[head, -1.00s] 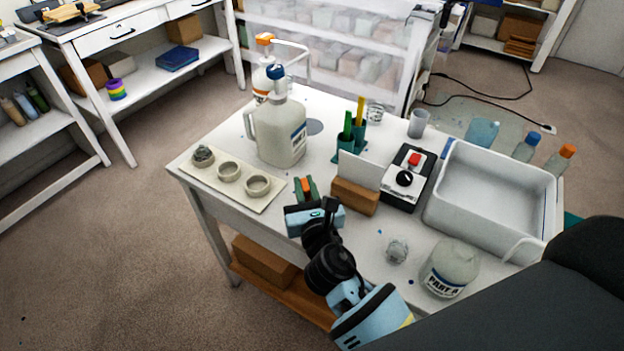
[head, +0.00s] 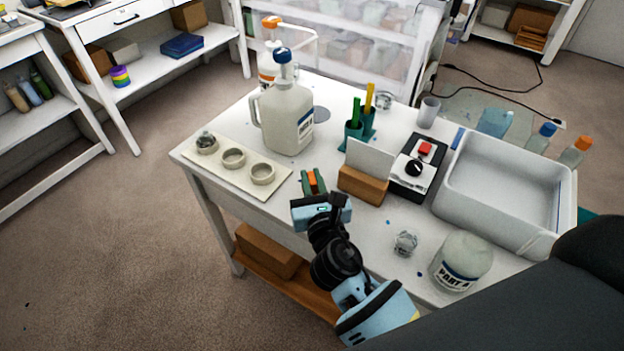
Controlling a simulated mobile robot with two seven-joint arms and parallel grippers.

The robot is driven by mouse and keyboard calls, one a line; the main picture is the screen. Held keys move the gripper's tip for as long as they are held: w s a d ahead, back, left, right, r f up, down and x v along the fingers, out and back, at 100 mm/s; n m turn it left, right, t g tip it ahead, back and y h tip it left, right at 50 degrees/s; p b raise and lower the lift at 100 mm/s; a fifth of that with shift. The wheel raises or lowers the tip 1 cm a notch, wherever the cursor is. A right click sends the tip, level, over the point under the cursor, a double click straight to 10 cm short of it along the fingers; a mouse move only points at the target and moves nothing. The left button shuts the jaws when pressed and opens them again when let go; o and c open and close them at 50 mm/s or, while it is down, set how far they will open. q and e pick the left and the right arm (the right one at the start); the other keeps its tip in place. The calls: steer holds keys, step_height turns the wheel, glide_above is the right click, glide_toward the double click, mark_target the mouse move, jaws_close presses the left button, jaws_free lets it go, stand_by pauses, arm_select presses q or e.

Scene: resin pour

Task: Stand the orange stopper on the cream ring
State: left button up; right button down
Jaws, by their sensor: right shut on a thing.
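My right gripper (head: 312,182) is shut on the orange stopper (head: 311,178), whose orange top shows between the green fingers. The fingers hide its lower part. The gripper is near the table's front edge, to the right of the cream rings. Three cream rings stand in a row on a pale board: a left one (head: 207,147) with a clear or grey piece in it, a middle one (head: 233,158), and a right one (head: 262,174) nearest the gripper. The middle and right rings look empty. My left gripper is not in view.
A large jug (head: 287,120) with a blue cap stands behind the rings. A wooden block holding a white card (head: 364,184) is just right of the gripper. Farther right are a black-and-white switch box (head: 412,172), a white tray (head: 450,205) and a Part A jar (head: 462,258).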

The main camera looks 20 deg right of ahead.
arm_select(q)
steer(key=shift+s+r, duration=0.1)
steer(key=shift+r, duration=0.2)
arm_select(e)
steer(key=shift+r, duration=0.1)
stand_by(0.4)
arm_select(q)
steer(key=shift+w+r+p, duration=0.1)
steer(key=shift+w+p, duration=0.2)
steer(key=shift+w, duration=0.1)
arm_select(e)
steer(key=shift+f, duration=0.2)
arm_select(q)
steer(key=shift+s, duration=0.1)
arm_select(e)
steer(key=shift+f, duration=0.1)
stand_by(0.3)
